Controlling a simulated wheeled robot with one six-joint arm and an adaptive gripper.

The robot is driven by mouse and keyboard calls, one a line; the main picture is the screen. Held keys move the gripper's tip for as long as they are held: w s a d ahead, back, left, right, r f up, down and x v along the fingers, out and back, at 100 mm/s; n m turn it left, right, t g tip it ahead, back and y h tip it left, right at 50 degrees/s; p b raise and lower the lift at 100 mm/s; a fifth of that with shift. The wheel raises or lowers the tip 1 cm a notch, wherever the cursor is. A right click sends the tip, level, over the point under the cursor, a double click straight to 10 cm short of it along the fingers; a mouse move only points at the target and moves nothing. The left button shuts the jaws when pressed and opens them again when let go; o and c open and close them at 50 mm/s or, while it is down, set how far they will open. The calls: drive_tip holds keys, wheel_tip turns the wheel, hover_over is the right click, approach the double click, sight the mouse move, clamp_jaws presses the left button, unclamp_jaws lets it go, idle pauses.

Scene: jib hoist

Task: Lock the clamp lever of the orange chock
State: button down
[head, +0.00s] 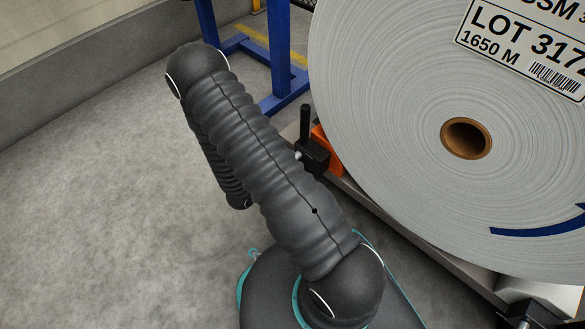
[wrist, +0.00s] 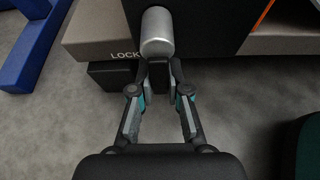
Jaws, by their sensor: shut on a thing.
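The orange chock (head: 328,150) sits against the lower left of the big roll in the head view. A black clamp block (head: 314,158) is on its near side, with a black post standing up from it and a small silver end. The wrist view shows a silver cylinder (wrist: 157,32) in front of the dark block. Just below it, my gripper (wrist: 158,78) is shut on a short dark bar, which appears to be the clamp lever (wrist: 158,76). The word LOCK (wrist: 125,55) is on the grey beam to the left. The head view hides my gripper behind my arm.
The large roll (head: 400,130) with a brown core fills the right of the head view. A grey beam (head: 372,205) runs below it. A blue frame (head: 278,60) stands behind. A second black clamp (head: 527,313) shows at lower right. The floor at left is clear.

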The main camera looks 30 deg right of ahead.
drive_tip(key=c, duration=1.1)
unclamp_jaws()
drive_tip(key=shift+v, duration=6.05)
drive_tip(key=shift+d, duration=0.1)
